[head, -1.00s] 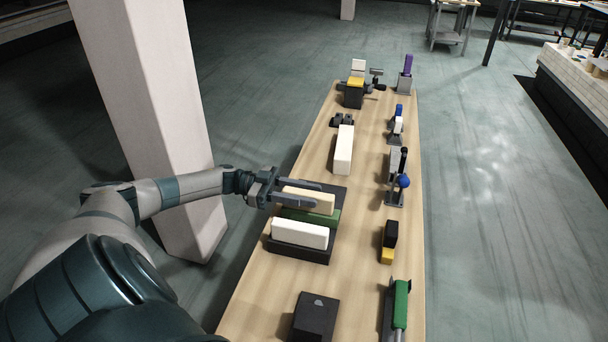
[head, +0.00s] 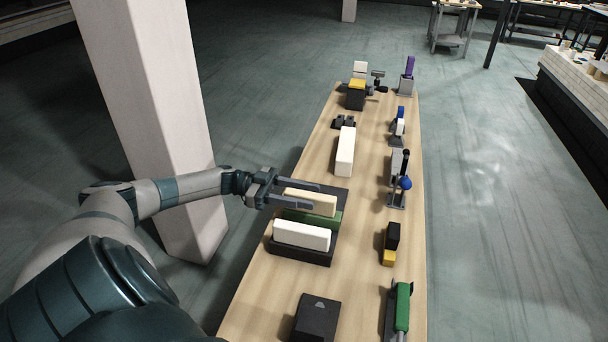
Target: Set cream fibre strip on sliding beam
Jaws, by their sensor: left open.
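The cream fibre strip (head: 311,203) stands on edge in a dark tray (head: 318,258) on the table, behind a green strip (head: 325,219) and a white strip (head: 301,235). My left gripper (head: 316,197) is open and reaches in from the left. Its two fingers lie along the long sides of the cream strip, one on the far side and one on the near side. I cannot tell whether they touch it. No part is clearly recognisable as the sliding beam; a long white bar (head: 346,152) lies farther up the table. My right gripper is not in view.
The long wooden table (head: 260,300) also bears a black box (head: 316,318), a green-handled tool (head: 402,307), a black and yellow block (head: 391,237), and several small fixtures along the right edge. A pale pillar (head: 165,130) stands left of the table, close to my arm.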

